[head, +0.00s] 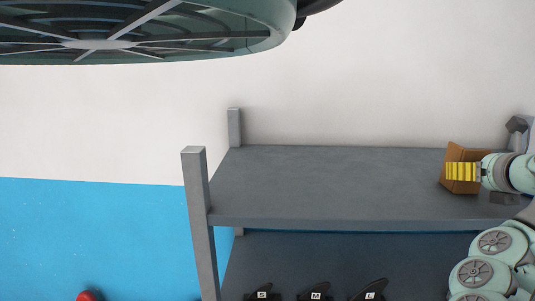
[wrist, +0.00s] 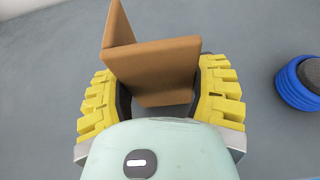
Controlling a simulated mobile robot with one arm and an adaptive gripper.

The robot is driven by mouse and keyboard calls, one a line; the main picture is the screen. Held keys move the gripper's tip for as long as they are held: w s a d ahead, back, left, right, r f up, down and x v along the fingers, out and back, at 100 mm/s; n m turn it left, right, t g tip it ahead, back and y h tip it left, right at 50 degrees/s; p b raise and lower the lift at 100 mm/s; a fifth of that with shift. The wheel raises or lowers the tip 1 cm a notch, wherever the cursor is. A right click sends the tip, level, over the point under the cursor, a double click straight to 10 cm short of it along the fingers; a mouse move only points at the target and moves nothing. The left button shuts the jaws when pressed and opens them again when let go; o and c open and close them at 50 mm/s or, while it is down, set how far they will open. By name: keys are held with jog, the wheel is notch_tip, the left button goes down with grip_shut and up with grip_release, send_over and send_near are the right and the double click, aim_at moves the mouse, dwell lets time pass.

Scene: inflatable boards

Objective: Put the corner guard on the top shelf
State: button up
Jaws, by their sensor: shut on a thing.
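The corner guard (head: 455,152) is a brown, L-shaped piece with two flat faces. My gripper (head: 461,172), with yellow ribbed fingers, is shut on it at the right end of the grey top shelf (head: 330,185). In the wrist view the corner guard (wrist: 150,62) sits between the two yellow fingers, with one face rising away from my gripper (wrist: 163,95). A grey surface lies beyond it. I cannot tell whether the guard touches the shelf or hangs just above it.
A blue ringed object with a dark top (wrist: 300,80) lies right of my gripper in the wrist view. The left and middle of the top shelf are bare. A grey post (head: 198,210) rises at its front left. Black fins marked S, M and L (head: 315,292) stand below.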

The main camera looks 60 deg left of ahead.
jog(key=shift+a+r, duration=0.1)
jog(key=o, duration=1.1)
